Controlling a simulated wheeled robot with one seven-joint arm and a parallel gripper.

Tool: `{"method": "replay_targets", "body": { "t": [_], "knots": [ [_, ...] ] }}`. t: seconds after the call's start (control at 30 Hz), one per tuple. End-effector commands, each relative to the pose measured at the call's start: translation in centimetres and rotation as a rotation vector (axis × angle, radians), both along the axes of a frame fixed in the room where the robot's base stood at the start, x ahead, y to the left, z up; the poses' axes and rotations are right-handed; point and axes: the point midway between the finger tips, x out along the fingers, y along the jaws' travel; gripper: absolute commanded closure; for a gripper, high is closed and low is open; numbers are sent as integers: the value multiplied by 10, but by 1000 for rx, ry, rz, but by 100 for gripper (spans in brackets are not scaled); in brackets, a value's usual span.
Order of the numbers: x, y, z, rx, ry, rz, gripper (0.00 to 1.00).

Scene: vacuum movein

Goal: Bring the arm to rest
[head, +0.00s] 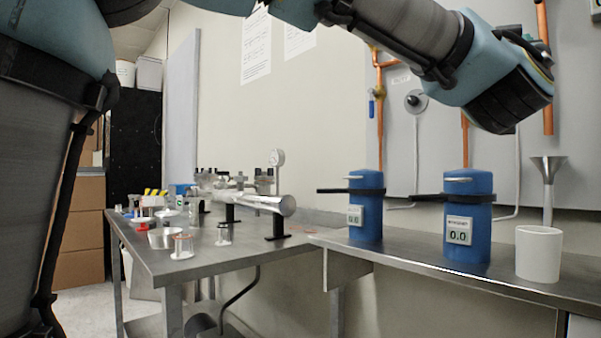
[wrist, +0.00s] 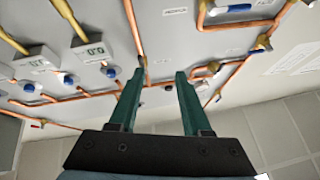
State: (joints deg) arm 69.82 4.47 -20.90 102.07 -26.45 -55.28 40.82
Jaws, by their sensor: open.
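My arm stretches across the top of the head view, with its last visible link at the upper right, in front of the wall and above the shelf. My gripper is out of the head view. In the wrist view my gripper (wrist: 158,88) shows two green fingers standing apart, with nothing between them. Beyond the fingers is a grey wall panel with copper pipes (wrist: 228,62), and neither finger is seen holding anything.
The left steel table (head: 190,262) carries a metal tube (head: 252,200) and several small parts. Brown boxes (head: 80,228) stand at left.

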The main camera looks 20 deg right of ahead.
Motion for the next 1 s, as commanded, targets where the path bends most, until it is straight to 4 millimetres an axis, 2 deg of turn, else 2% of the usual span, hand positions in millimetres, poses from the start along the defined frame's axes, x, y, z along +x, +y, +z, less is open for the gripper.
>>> {"method": "replay_targets", "body": {
  "t": [0.03,0.17,0.27,0.4,0.47,0.6,0.67,0.73,0.87,1.0],
  "knots": [
    [18,-1,-13,38,4,15,52],
    [68,-1,-55,156,34,42,52],
    [120,8,-100,277,84,80,52],
    [190,39,-169,448,191,140,52],
    [217,57,-199,515,246,169,52],
    [271,113,-266,657,397,242,52],
    [289,141,-294,713,469,273,52],
    [308,177,-327,773,562,314,52],
    [328,249,-384,870,751,391,52],
    [331,334,-442,954,982,478,52]
  ]
}}
